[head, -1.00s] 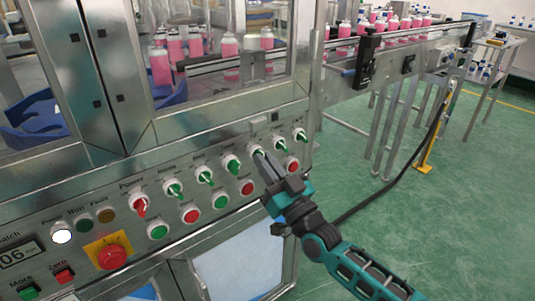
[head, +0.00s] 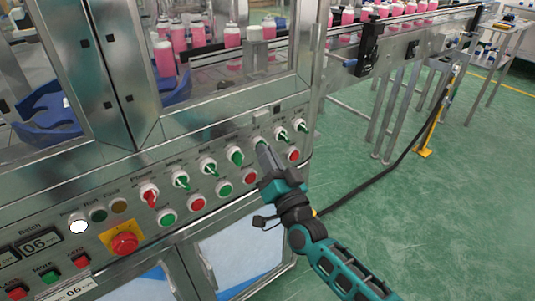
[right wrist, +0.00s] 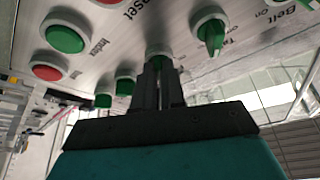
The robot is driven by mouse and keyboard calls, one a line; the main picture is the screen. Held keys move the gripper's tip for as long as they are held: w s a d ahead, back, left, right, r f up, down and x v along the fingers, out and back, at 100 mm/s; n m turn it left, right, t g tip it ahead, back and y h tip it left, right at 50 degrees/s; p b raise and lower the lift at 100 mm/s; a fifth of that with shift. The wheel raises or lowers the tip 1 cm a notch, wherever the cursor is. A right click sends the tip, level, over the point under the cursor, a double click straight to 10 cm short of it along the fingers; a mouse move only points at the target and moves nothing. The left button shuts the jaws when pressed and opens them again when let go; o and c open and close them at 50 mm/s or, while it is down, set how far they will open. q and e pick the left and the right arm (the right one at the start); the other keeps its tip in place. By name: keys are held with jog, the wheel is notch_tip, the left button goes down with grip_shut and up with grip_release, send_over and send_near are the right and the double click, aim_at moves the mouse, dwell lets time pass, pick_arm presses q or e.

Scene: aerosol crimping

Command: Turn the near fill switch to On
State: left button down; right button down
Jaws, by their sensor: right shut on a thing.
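A row of switches runs along the sloped metal control panel (head: 130,185); their labels are too small to read in the head view. My right gripper (head: 263,149) reaches the panel from the lower right. It is shut on the knob of a green switch (right wrist: 158,52), which the fingers mostly hide. The right wrist view shows the closed fingers (right wrist: 158,88) against this knob. I cannot read which label belongs to it. A free green switch (right wrist: 210,32) stands beside it in the right wrist view. My left gripper is not in view.
Red and green push buttons, including a red button (head: 294,155), sit just below the switches. A red emergency stop (head: 124,243) on a yellow plate is at the lower left. Pink bottles (head: 233,40) stand behind the glass. Green floor (head: 430,220) is free at right.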

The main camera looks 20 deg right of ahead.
jog(key=c, duration=1.2)
grip_release()
jog(key=v, duration=1.3)
